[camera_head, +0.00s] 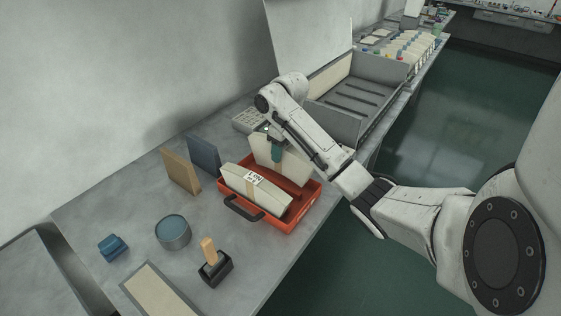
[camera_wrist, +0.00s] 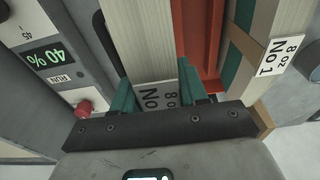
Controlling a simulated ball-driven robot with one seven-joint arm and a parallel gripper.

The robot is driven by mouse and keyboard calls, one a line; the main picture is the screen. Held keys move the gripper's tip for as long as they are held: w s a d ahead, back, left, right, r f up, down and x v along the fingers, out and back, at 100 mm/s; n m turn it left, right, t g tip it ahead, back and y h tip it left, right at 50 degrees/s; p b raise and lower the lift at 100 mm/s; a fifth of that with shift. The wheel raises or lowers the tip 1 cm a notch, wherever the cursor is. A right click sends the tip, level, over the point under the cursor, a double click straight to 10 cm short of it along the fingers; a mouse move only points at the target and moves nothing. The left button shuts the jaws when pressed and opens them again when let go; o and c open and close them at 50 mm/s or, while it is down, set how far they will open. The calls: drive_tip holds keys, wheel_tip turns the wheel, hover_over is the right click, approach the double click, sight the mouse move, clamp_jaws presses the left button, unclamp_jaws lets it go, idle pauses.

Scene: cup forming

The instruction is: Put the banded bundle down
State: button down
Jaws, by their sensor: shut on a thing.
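My gripper (camera_head: 277,150) is shut on a pale banded bundle (camera_head: 265,152) at the back part of a red tray (camera_head: 284,224). In the wrist view my gripper's green fingers (camera_wrist: 158,92) grip this bundle (camera_wrist: 150,40) on both sides, with a shaded label reading "8 oz No 1" between them. It stands roughly upright; whether its base touches the tray floor is hidden. A second banded bundle (camera_head: 250,190) with a white label lies in the front part of the tray. This second bundle also shows at the right of the wrist view (camera_wrist: 262,45), apart from the held one.
A brown board (camera_head: 180,172) and a blue-grey board (camera_head: 204,155) stand left of the tray. A round blue-topped tin (camera_head: 173,233), a blue block (camera_head: 112,247) and a wooden-handled stamp (camera_head: 211,265) are nearer. A control panel (camera_wrist: 50,60) with a red button is close at left.

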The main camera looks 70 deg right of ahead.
drive_tip(key=shift+w+d+f, duration=0.1)
drive_tip(key=shift+d, duration=0.05)
drive_tip(key=shift+w+f+p, duration=0.15)
drive_tip(key=shift+f+p, duration=0.15)
drive_tip(key=shift+f, duration=1.45)
drive_tip(key=shift+f, duration=0.1)
drive_tip(key=c, duration=0.6)
unclamp_jaws()
drive_tip(key=shift+f, duration=0.1)
drive_tip(key=r, duration=0.4)
drive_tip(key=s+r+p, duration=0.1)
drive_tip(key=r, duration=0.3)
drive_tip(key=r+p, duration=0.1)
drive_tip(key=r, duration=0.3)
drive_tip(key=shift+s+r, duration=0.15)
drive_tip(key=shift+s, duration=0.05)
